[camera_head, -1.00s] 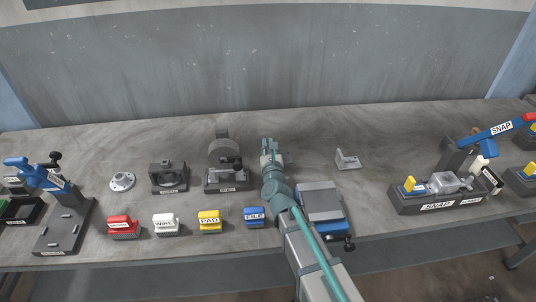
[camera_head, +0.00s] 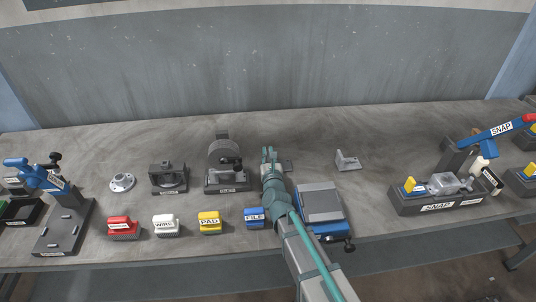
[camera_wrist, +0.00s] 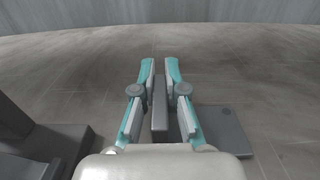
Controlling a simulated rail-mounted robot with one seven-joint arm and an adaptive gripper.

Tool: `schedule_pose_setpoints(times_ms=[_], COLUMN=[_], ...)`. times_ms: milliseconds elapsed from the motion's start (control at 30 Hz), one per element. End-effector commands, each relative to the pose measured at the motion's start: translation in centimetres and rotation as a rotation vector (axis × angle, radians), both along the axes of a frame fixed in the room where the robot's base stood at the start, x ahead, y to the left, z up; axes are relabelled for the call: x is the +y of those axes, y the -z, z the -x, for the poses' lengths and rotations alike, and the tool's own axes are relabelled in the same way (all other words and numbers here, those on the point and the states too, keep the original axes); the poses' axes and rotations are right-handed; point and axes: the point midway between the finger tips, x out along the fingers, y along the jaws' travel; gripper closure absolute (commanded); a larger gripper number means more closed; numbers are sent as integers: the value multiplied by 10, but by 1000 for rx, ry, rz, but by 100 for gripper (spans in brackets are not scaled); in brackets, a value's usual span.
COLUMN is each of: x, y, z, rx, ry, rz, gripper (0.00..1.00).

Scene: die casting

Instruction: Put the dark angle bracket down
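The dark angle bracket (camera_wrist: 226,132) rests on the table in the wrist view, its flat leg to the right and its other leg standing upright between my fingers. In the head view a small dark part of the bracket (camera_head: 288,166) shows just right of my fingers. My gripper (camera_wrist: 160,63) is open around the upright leg, with narrow gaps showing on both sides. In the head view my gripper (camera_head: 269,150) points toward the back of the table. The rest of the bracket is hidden behind my fingers there.
A light angle bracket (camera_head: 347,161) stands to the right. A dark round fixture (camera_head: 225,162) is close on the left, and a grey-topped blue device (camera_head: 321,204) is in front on the right. The table behind my gripper is clear.

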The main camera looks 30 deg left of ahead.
Motion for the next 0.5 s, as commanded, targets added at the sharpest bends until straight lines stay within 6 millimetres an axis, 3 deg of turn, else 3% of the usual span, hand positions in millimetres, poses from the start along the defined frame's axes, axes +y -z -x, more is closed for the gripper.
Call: schedule_pose_setpoints(times_ms=[33, 133, 500], x=[0, 0, 0], y=[0, 0, -2], z=[0, 0, 0], rx=[0, 0, 0], ry=[0, 0, 0], rz=[0, 0, 0], gripper=[81, 64, 64])
